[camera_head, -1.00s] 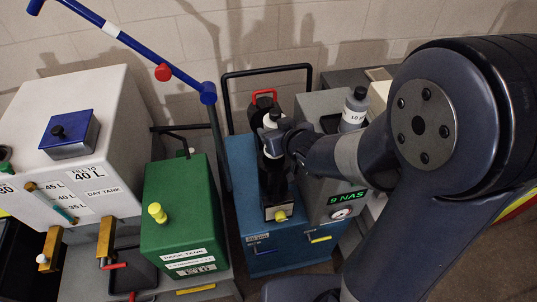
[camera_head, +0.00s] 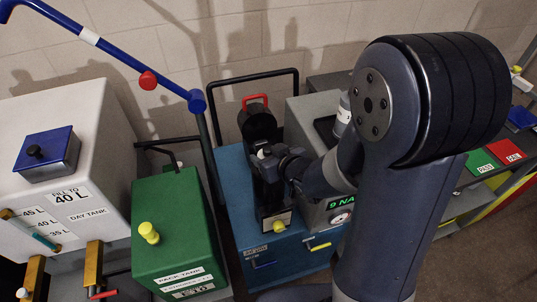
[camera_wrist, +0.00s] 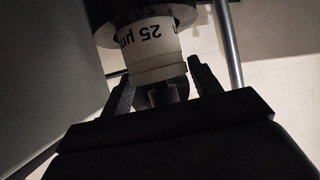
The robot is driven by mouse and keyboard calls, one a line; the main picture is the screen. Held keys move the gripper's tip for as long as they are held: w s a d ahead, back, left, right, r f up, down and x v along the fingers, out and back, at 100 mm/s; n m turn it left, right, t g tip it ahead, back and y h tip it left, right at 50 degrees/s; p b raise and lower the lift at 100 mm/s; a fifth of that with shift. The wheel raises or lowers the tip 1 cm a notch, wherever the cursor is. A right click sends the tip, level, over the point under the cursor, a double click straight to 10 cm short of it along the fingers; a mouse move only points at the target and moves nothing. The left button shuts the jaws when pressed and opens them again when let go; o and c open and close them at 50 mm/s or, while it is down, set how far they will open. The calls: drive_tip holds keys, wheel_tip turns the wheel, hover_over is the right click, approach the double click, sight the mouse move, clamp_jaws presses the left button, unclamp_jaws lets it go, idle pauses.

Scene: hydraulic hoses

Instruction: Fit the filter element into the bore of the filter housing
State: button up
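The filter element (camera_wrist: 152,52) is a white cylinder marked "25 µm", which reads upside down in the wrist view. Its far end meets a dark round ring, the filter housing (camera_wrist: 112,30); how deep it sits is hidden. In the head view the housing is a black cylinder (camera_head: 257,122) on the blue cart. My gripper (camera_wrist: 162,78) has a finger on each side of the element's near end and looks shut on it. In the head view my gripper (camera_head: 270,163) is against the front of the housing, and a small white part of the element (camera_head: 263,151) shows there.
A green tank (camera_head: 175,225) is on the left. A metal rod (camera_wrist: 229,45) runs beside my right finger.

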drive_tip(key=o, duration=0.3)
drive_tip(key=p+v, duration=0.2)
drive_tip(key=v, duration=1)
drive_tip(key=shift+w+f, duration=0.1)
idle(0.5)
drive_tip(key=b+x, duration=0.2)
drive_tip(key=x, duration=0.9)
drive_tip(key=shift+w+a+f, duration=0.2)
drive_tip(key=shift+w+a, duration=0.05)
drive_tip(key=shift+w, duration=0.05)
drive_tip(key=shift+w+a+r+p, duration=0.1)
drive_tip(key=shift+w+r+p, duration=0.1)
drive_tip(key=shift+r+p, duration=0.35)
drive_tip(key=shift+s+r+p, duration=0.25)
drive_tip(key=shift+r+p, duration=0.05)
drive_tip(key=shift+r, duration=0.35)
drive_tip(key=shift+w, duration=0.1)
